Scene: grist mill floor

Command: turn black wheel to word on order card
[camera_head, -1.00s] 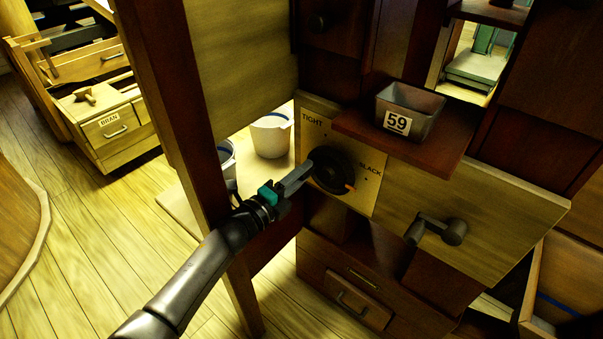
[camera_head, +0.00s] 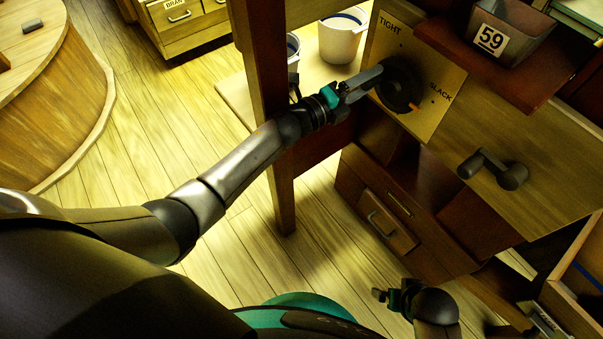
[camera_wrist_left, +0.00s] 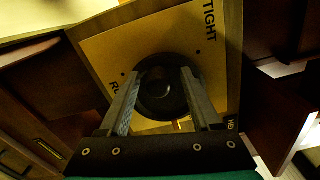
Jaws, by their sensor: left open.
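The black wheel (camera_head: 398,84) sits on a pale plate (camera_head: 428,118) marked TIGHT and SLACK. Its orange mark (camera_head: 414,107) lies near the dot by SLACK, a little below it. My left gripper (camera_head: 377,76) is open at the wheel. In the left wrist view its fingers (camera_wrist_left: 162,88) stand on either side of the wheel (camera_wrist_left: 160,92); I cannot tell whether they touch it. There, TIGHT and part of another word, "RU", show on the plate. My right gripper (camera_head: 379,295) is low in the head view, small and dark. I make out no order card.
A bin labelled 59 (camera_head: 512,32) rests on a shelf right above the plate. A white bucket (camera_head: 340,40) stands behind the plate.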

